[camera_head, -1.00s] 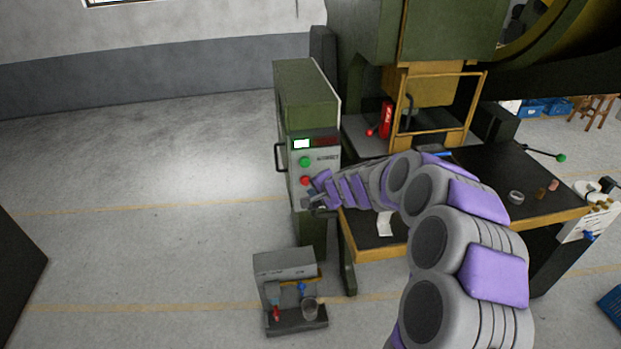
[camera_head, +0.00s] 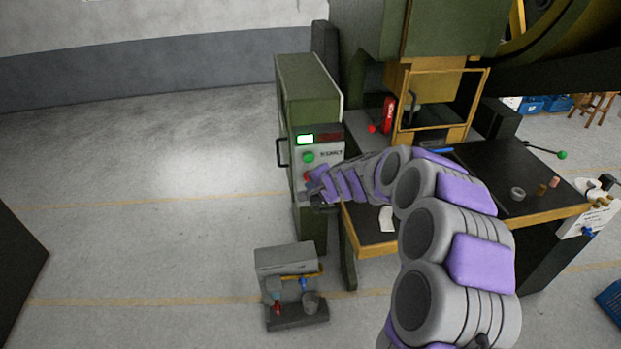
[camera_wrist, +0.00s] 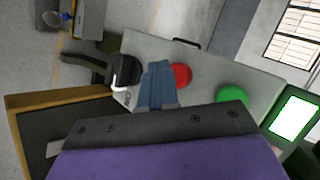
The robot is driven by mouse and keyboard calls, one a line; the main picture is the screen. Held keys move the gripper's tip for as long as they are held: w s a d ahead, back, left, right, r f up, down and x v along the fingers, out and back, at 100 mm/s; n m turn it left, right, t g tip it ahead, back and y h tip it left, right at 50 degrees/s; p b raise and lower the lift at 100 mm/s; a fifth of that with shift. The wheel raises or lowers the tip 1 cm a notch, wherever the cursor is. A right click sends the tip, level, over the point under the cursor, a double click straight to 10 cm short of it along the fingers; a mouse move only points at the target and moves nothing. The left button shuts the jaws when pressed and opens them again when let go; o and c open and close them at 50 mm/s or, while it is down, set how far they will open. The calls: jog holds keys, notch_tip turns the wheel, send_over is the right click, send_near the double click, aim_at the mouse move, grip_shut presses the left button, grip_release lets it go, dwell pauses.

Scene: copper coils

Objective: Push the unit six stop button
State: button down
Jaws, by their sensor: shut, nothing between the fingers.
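The control panel (camera_head: 325,160) is on the front of a green cabinet. It has a green button (camera_head: 309,157) with a red button (camera_head: 307,177) below it, mostly covered by my gripper (camera_head: 312,194). In the wrist view the red button (camera_wrist: 182,76) lies just right of my gripper's fingertips (camera_wrist: 158,70), and the green button (camera_wrist: 233,96) is farther right. My gripper is shut and empty. Its tips overlap the red button's left edge in that view; I cannot tell whether they touch it. No unit number is readable.
A black knob (camera_wrist: 126,71) sits left of my fingertips on the panel. A lit screen (camera_head: 305,140) is above the buttons. A worktable (camera_head: 372,250) with a wooden edge is close below my arm. A small grey machine (camera_head: 287,256) stands on the floor. Open floor lies left.

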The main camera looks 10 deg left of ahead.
jog(key=shift+w+d+r, duration=0.2)
jog(key=shift+w+d, duration=0.2)
jog(key=shift+d, duration=0.15)
dwell(1.0)
jog(key=shift+a, duration=0.1)
jog(key=shift+a, duration=0.4)
jog(key=shift+w+d+p, duration=0.25)
jog(key=shift+d+p, duration=0.05)
jog(key=shift+p, duration=0.05)
